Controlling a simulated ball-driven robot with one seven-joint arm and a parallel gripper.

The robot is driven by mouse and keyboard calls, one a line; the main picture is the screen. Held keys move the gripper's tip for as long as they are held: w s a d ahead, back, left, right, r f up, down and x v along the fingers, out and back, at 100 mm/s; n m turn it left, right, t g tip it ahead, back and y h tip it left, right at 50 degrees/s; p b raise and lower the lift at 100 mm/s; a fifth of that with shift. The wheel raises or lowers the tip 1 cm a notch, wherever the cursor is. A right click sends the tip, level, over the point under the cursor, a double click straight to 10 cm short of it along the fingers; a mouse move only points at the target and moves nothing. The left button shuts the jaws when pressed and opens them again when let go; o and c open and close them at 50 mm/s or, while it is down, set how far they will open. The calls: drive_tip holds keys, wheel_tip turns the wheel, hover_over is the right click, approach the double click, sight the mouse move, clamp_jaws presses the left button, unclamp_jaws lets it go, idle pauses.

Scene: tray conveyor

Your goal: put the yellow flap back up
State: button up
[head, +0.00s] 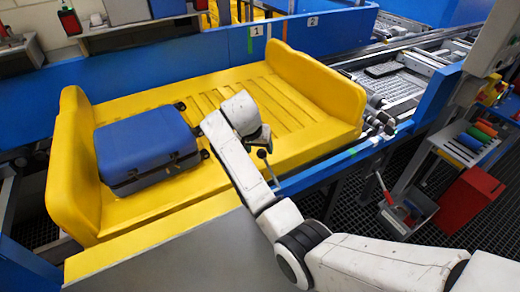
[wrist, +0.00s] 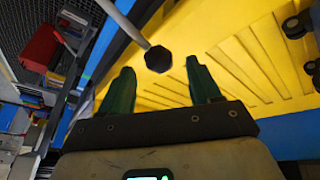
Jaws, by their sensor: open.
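The yellow tray (head: 345,92) has raised left and right end walls. Its front edge has a low yellow strip (head: 140,248) that looks like the flap lying down; its right part is hidden behind my arm. A metal lever with a dark knob (head: 262,153) stands at the tray's front edge, just under my gripper (head: 258,136). In the wrist view my gripper (wrist: 158,80) is open, with two green fingers apart. The lever's black knob (wrist: 158,59) shows between and just beyond the fingertips, not gripped. Whether the lever joins the flap cannot be told.
A blue suitcase (head: 150,148) lies in the tray's left half; the right half is empty. A grey panel (head: 185,255) lies in front. A blue rail (head: 320,165) runs along the front right. A red bin (head: 470,198) stands at right.

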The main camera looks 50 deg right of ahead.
drive_tip(key=shift+x, duration=1.45)
clamp_jaws()
